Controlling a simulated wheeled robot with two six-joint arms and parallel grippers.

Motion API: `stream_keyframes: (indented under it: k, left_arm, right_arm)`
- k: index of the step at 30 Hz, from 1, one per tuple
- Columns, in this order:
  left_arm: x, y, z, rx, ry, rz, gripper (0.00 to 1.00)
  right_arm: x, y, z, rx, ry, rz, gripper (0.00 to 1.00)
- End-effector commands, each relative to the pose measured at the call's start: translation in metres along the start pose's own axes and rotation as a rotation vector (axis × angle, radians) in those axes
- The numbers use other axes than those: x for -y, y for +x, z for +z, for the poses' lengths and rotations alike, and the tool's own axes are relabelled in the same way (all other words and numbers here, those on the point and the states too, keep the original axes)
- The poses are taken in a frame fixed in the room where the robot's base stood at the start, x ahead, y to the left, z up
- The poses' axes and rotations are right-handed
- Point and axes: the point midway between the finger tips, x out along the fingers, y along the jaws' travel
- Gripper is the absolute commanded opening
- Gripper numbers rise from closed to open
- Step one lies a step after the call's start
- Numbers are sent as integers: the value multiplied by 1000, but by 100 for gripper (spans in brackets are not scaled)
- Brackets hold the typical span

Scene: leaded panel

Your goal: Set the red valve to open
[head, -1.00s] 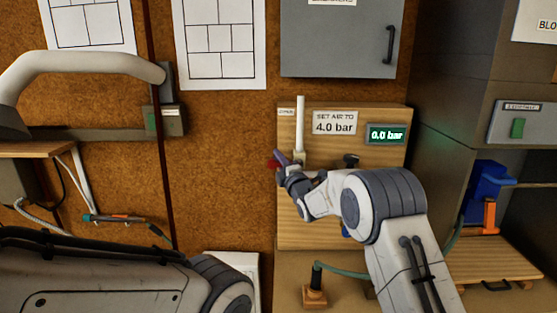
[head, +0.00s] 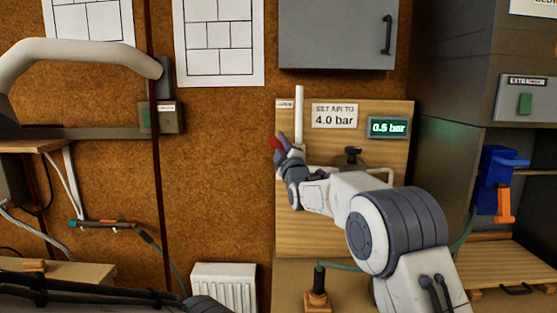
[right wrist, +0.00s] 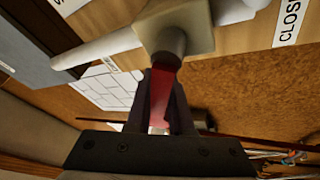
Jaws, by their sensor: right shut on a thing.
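The red valve lever (head: 276,143) shows at the left edge of the wooden air board (head: 340,235), partly hidden by my right gripper (head: 285,147). In the right wrist view the red lever (right wrist: 162,92) runs from the round stem of a pale valve body (right wrist: 176,24) down between my right fingers. The right gripper is shut on it. A white pipe (head: 299,118) rises above the valve. A "CLOSED" label (right wrist: 290,22) shows at the upper right of the wrist view. A small label (head: 285,104), too small to read, sits beside the pipe. My left gripper is out of view.
A green display (head: 388,127) reads 0.5 bar, beside a sign (head: 335,115) saying "SET AIR TO 4.0 bar". A dark knob (head: 351,156) sits below the sign, close to my right arm. A grey cabinet (head: 338,32) hangs above the board.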

Motion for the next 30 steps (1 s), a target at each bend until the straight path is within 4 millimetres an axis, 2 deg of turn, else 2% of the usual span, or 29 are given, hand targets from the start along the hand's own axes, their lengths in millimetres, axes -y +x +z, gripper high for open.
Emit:
stream_keyframes:
  k: [1,6,23,24,25,26,30]
  left_arm:
    - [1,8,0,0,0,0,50]
    - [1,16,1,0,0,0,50]
    - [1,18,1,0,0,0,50]
    - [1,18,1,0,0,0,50]
    - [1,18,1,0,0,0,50]
    - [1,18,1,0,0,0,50]
    - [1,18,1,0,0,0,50]
  right_arm:
    - [4,-1,2,6,23,6,0]
    - [-2,0,2,17,76,27,0]
    - [-5,1,3,26,103,37,0]
    - [-5,1,3,25,103,37,35]
    - [-5,1,3,25,103,37,46]
    - [-5,1,3,25,103,38,50]
    - [-6,1,2,24,102,39,50]
